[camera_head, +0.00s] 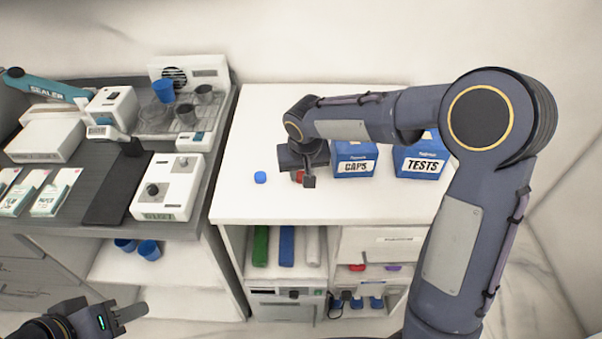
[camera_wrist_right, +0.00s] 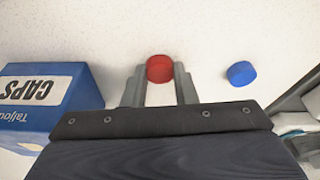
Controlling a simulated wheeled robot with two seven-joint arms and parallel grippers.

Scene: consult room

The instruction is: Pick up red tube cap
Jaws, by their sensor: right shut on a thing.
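The red tube cap (camera_wrist_right: 160,68) is between the two fingertips of my right gripper (camera_wrist_right: 160,78) in the right wrist view. The fingers are shut on it. In the head view the red cap (camera_head: 298,176) is partly hidden by my right gripper (camera_head: 305,180), which is low over the white counter. I cannot tell whether the cap still touches the counter. My left gripper (camera_head: 130,312) is at the lower left of the head view, away from the counter; its finger opening is not clear.
A blue cap (camera_head: 260,177) lies left of my right gripper. The blue CAPS box (camera_head: 354,160) and TESTS box (camera_head: 420,158) stand to the right. A grey worktop with a white device (camera_head: 168,188) and cups is at the left. The counter's (camera_head: 245,205) front left is clear.

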